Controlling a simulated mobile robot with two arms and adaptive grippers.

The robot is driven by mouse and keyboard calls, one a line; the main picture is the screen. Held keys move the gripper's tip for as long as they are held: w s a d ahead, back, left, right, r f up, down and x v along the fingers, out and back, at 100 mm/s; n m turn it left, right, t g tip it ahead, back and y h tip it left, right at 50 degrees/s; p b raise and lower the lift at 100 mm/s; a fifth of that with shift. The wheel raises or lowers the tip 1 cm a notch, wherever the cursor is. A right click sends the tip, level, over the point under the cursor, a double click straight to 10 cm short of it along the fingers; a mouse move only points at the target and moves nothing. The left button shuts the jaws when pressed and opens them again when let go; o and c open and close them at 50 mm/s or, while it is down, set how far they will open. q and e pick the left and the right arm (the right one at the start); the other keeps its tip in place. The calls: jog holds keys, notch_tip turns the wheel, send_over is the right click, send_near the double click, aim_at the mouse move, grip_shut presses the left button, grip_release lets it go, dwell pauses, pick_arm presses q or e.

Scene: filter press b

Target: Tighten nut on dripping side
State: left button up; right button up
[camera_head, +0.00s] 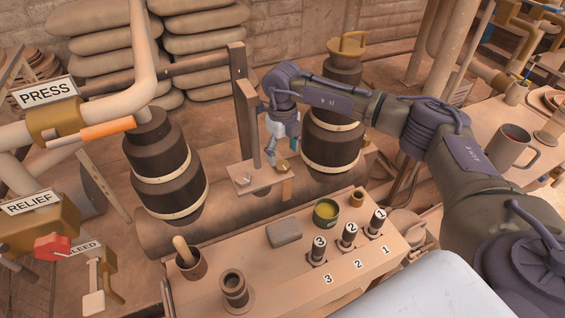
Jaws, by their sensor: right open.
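A flat plate (262,178) is fixed at the foot of a wooden upright between two dark barrels. A pale nut (243,181) sits on its left end and a brass-coloured nut (283,168) on its right end. A thin orange-brown strip (287,190) hangs below the plate's right end; I cannot tell if it is a drip. My right gripper (284,152) points down, open, just above the right nut. Its fingers are small in view, and I cannot tell if they touch the nut. My left gripper is out of view.
The dark barrels (163,165) and (331,145) flank the plate. The front bench holds a grey block (284,232), a green-rimmed pot (326,212), a mortar (190,262) and several numbered posts (348,237). Pipes with PRESS (45,92) and RELIEF (30,203) signs crowd the left.

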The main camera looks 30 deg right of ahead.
aim_at(283, 165)
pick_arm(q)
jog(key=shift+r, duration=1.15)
pick_arm(e)
jog(key=shift+f, duration=2.15)
jog(key=shift+c, duration=0.3)
jog(key=c, duration=1.1)
